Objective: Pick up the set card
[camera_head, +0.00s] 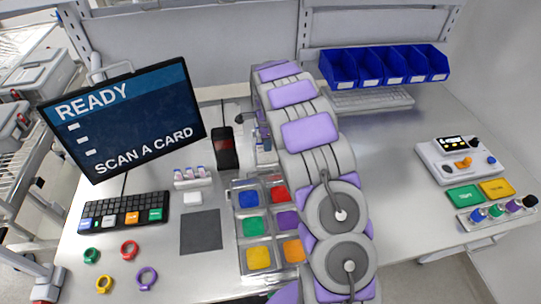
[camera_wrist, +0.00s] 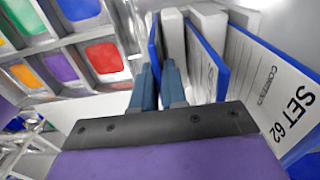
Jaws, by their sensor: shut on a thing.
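In the wrist view my gripper (camera_wrist: 159,78) is shut on a thin blue-edged card (camera_wrist: 154,46), seen nearly edge-on. Its printing cannot be read from here. The card stands upright beside white holder blocks (camera_wrist: 173,38); whether it still touches them I cannot tell. A second card (camera_wrist: 262,88), white with a blue edge and marked "SET 62", stands to the right of the fingers, outside the jaws. In the head view my arm hides most of the gripper and the cards.
A tray of coloured compartments (camera_head: 241,240) lies left of my arm, near a dark mat (camera_head: 201,231). A screen (camera_head: 125,118) reads "READY, SCAN A CARD". A black device (camera_head: 224,147) stands behind. Blue bins (camera_head: 384,68) stand at the back right.

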